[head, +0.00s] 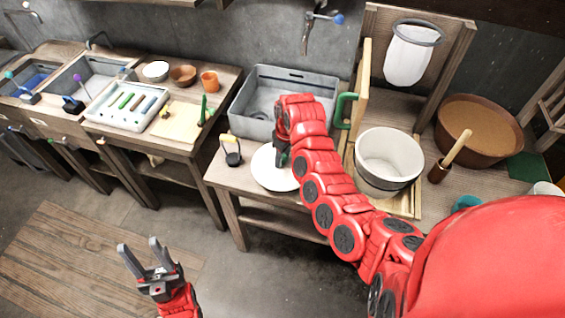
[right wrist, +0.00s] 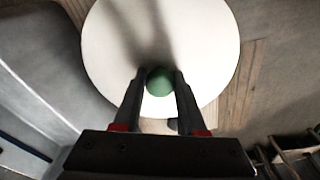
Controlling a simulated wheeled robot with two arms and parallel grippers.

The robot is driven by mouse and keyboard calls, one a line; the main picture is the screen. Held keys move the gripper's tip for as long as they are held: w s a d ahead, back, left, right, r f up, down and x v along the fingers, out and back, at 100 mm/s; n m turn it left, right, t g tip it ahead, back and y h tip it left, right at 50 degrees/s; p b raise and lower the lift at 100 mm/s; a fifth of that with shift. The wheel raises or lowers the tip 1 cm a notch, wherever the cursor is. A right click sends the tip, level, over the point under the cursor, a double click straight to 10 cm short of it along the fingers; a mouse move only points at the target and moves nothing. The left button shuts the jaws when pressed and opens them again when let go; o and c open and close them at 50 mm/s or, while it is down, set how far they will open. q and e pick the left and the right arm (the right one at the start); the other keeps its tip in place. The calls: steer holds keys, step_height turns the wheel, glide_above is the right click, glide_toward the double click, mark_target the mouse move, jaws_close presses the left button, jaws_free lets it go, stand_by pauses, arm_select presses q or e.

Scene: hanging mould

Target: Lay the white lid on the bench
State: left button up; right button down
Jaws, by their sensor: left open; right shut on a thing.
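The white lid (head: 268,172) is a round flat disc with a green knob, over the wooden bench (head: 228,178) in the head view. In the right wrist view the lid (right wrist: 200,45) fills the upper middle, and its green knob (right wrist: 160,82) sits between my fingers. My right gripper (head: 283,153) is shut on the knob. I cannot tell whether the lid touches the bench or is held just above it. My left gripper (head: 146,255) is open and empty, low over the floor, well away from the bench.
A grey bin (head: 248,120) stands behind the lid, and a black weight with a yellow handle (head: 231,150) stands close to its left. A white bucket (head: 388,160) stands to the right, near a wooden frame with a green handle (head: 346,110). The bench's front edge is near the lid.

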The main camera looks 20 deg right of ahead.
mark_target(283, 163)
steer(key=shift+f+p, duration=0.45)
steer(key=shift+f, duration=0.05)
steer(key=shift+f+p, duration=0.4)
steer(key=shift+f, duration=0.5)
steer(key=shift+w+f, duration=0.1)
steer(key=shift+f, duration=0.2)
steer(key=shift+f, duration=0.2)
steer(key=shift+c, duration=2.3)
jaws_free()
steer(key=shift+r, duration=0.1)
